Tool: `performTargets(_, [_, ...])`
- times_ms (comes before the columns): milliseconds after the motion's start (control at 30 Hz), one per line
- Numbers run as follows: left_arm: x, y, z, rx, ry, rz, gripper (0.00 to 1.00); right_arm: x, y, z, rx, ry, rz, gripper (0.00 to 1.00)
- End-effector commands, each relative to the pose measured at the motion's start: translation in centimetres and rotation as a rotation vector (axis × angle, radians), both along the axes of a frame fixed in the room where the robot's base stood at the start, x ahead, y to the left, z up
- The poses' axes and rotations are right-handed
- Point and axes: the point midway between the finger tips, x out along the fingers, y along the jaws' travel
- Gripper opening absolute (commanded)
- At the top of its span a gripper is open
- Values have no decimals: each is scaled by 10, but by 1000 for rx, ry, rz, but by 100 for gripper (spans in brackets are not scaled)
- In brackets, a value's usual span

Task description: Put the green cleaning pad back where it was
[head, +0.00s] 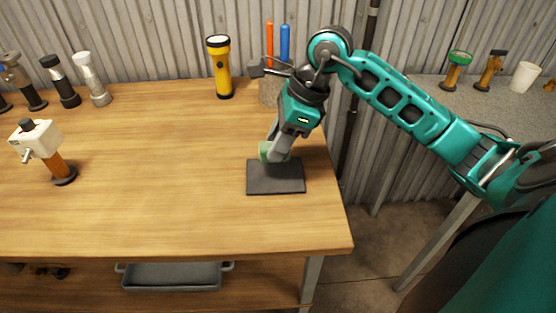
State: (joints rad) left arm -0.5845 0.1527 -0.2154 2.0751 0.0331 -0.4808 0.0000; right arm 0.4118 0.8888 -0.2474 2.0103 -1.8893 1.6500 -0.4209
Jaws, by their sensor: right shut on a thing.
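The green cleaning pad (264,150) is at the tip of my right gripper (276,150). The gripper is shut on it, pointing down at the far edge of a dark grey square mat (275,178) on the wooden table. The fingers hide part of the pad. I cannot tell whether the pad touches the mat or is held just above it. My left gripper is not in view.
Behind my right gripper stand a holder (268,92) with orange and blue handles and a yellow flashlight (221,68). A white-headed tool (38,142) and several flashlights (92,78) stand at left. The wooden table's (150,190) middle is clear. A grey side table (430,92) is at right.

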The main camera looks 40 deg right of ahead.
Motion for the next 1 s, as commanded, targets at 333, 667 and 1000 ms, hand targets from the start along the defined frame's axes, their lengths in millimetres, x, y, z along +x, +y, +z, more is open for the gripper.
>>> performTargets(333, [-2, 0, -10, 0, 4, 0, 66, -1, 0, -40, 2, 3, -2, 13])
performTargets(667, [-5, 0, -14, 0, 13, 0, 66, 0, 0, -46, 0, -1, 0, 13])
performTargets(1000, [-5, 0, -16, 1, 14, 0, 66, 0, 0, -48, 0, 0, 0, 59])
